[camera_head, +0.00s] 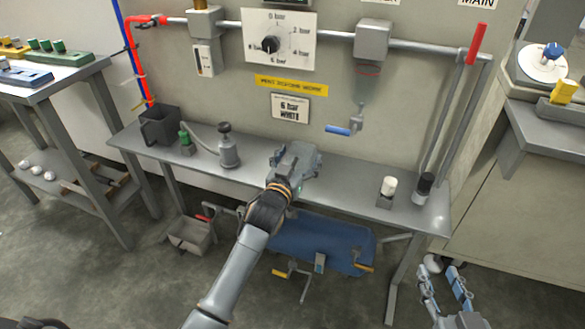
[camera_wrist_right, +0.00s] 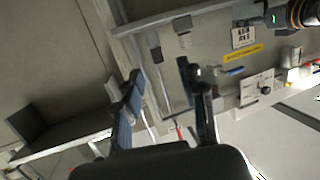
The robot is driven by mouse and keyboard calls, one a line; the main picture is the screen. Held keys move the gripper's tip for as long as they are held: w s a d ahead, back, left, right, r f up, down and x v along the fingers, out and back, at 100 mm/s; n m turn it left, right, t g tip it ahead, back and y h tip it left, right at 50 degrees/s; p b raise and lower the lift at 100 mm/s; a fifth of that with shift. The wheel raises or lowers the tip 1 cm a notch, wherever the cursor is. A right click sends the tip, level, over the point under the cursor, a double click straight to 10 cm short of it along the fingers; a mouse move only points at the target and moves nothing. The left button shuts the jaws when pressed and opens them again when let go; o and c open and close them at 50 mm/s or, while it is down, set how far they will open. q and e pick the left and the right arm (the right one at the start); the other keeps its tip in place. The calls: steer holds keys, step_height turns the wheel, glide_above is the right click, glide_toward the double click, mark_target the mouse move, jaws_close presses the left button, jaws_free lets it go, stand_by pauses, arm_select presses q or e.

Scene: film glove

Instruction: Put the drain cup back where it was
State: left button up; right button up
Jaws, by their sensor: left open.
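A dark grey open-topped container (camera_head: 160,126), which looks like the drain cup, stands at the left end of the grey bench (camera_head: 350,180), below the red pipe. My left gripper (camera_head: 296,160) is over the middle of the bench, to the right of the container and well apart from it. It is open; its own body hides its fingertips and the bench just beneath. My right gripper (camera_head: 447,286) is low at the bottom right, in front of the bench. Its blue-padded fingers are apart with nothing between them in the right wrist view (camera_wrist_right: 160,92).
A blue valve handle (camera_head: 338,130) hangs above. A grey bin (camera_head: 190,236) is below.

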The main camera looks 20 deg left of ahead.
arm_select(q)
steer(key=s+p, duration=0.1)
steer(key=s, duration=0.5)
steer(key=shift+a+p, duration=0.15)
steer(key=shift+p, duration=0.15)
steer(key=s+f+g, duration=0.3)
steer(key=s, duration=0.6)
steer(key=s+d+f+m+g, duration=0.1)
steer(key=s+f+g, duration=0.2)
steer(key=s, duration=0.7)
steer(key=s+f+g+p, duration=0.1)
steer(key=s+f+g, duration=0.2)
steer(key=s, duration=0.6)
steer(key=shift+s+d+m+g+h, duration=0.3)
steer(key=shift+s+d+m+g, duration=0.1)
steer(key=shift+g, duration=0.2)
arm_select(e)
steer(key=s+d+f+g+h, duration=0.2)
steer(key=s+d+f+g, duration=0.1)
steer(key=s+f+g, duration=0.4)
step_height(320, 180, down, 3)
steer(key=shift+s+d+r, duration=0.1)
steer(key=shift+s+d, duration=0.2)
steer(key=shift+s, duration=0.45)
arm_select(q)
steer(key=shift+w+a, duration=0.1)
arm_select(e)
steer(key=shift+g, duration=0.3)
